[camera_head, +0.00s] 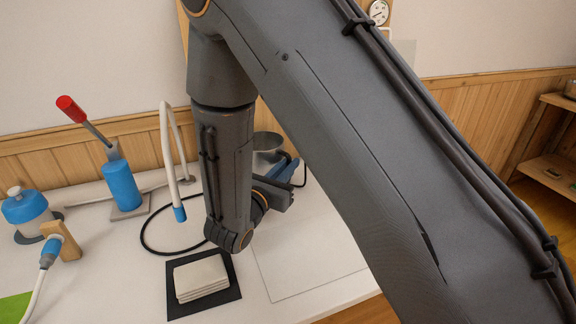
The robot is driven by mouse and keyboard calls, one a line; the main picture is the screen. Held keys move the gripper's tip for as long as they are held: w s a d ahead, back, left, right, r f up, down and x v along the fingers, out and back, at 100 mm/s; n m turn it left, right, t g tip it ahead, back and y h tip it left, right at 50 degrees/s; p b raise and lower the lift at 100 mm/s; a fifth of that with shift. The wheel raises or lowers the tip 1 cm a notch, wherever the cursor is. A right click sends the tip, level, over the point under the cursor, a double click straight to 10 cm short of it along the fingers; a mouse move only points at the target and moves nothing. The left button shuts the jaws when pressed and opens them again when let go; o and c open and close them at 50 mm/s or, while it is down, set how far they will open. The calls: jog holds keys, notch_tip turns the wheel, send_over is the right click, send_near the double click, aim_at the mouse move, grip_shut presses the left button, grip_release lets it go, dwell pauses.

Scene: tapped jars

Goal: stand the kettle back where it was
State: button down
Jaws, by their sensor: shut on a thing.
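My gripper (284,176) is low over the white worktop, partly hidden behind my own arm. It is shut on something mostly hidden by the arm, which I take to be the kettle. A dark curved loop, perhaps its handle, shows at the right of the jaws. A grey round metal vessel (267,141) shows just behind the gripper, its lower part hidden. I cannot tell whether it is part of the held thing, or whether the held thing touches the worktop.
A black mat (174,304) bears a pale stack (201,278). A blue jar with white knob (27,208), a blue pump with red handle (122,185) and a bent white pipe (167,150) stand left. A black ring lies mid-table. A pale square panel (300,275) is bare.

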jog(key=c, duration=1.8)
grip_release()
jog(key=shift+o, duration=0.2)
jog(key=p+v, duration=0.1)
jog(key=v, duration=0.7)
jog(key=shift+p, duration=0.4)
jog(key=shift+f, duration=0.1)
jog(key=shift+b+v, duration=0.45)
jog(key=shift+v, duration=3.45)
jog(key=shift+d, duration=0.1)
